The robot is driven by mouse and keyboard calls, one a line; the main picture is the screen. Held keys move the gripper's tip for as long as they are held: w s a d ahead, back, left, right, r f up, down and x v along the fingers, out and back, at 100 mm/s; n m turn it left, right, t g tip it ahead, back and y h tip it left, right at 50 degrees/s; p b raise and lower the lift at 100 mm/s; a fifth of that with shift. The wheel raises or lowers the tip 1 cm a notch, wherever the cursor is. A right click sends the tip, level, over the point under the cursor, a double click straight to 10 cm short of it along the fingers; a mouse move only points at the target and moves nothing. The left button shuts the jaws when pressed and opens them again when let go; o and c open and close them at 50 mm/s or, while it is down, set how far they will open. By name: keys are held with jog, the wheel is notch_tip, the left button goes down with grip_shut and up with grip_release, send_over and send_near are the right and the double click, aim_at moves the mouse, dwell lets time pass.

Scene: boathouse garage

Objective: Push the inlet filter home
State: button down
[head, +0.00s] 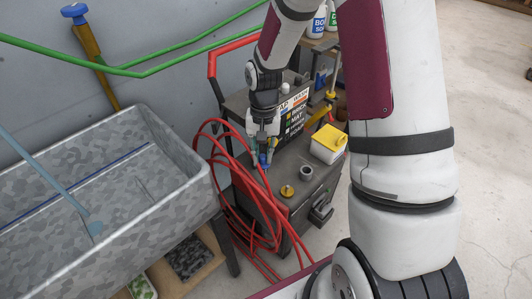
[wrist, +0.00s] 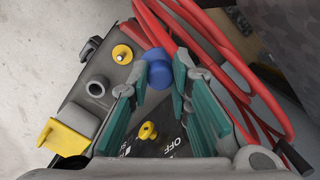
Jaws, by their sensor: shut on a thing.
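A blue round-topped piece (head: 264,159), which I take to be the inlet filter, is at the tips of my gripper (head: 262,154), over the dark top of the washer unit (head: 322,184). In the wrist view the blue piece (wrist: 158,72) sits between the teal fingertips (wrist: 159,64), which are shut on it. Its lower end is hidden, so I cannot tell how deep it sits or whether it touches the unit. A grey open collar (head: 306,172) stands on the unit to the right of the blue piece; it also shows in the wrist view (wrist: 97,87).
A yellow knob (head: 288,190) and a yellow-lidded white container (head: 328,147) are on the unit. A yellow dial (wrist: 148,131) lies beside OFF lettering. Red hose (head: 222,180) coils close beside my gripper. A grey trough (head: 110,200) stands left; open floor lies right.

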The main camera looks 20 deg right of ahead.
jog(key=shift+w+d+f+m, duration=0.3)
jog(key=shift+d+f+m, duration=0.3)
jog(key=shift+m, duration=0.4)
jog(key=w+d+f+m+t, duration=0.1)
jog(key=d+f+m, duration=0.4)
jog(key=d+m, duration=0.4)
jog(key=w+d+f+m+t+b, duration=0.1)
jog(key=d+f+m, duration=0.3)
jog(key=d+m, duration=0.4)
jog(key=m, duration=0.5)
jog(key=shift+d+f, duration=0.35)
jog(key=shift+f+b, duration=1.6)
jog(key=shift+f, duration=0.65)
jog(key=shift+f, duration=0.35)
jog(key=c, duration=1.4)
grip_release()
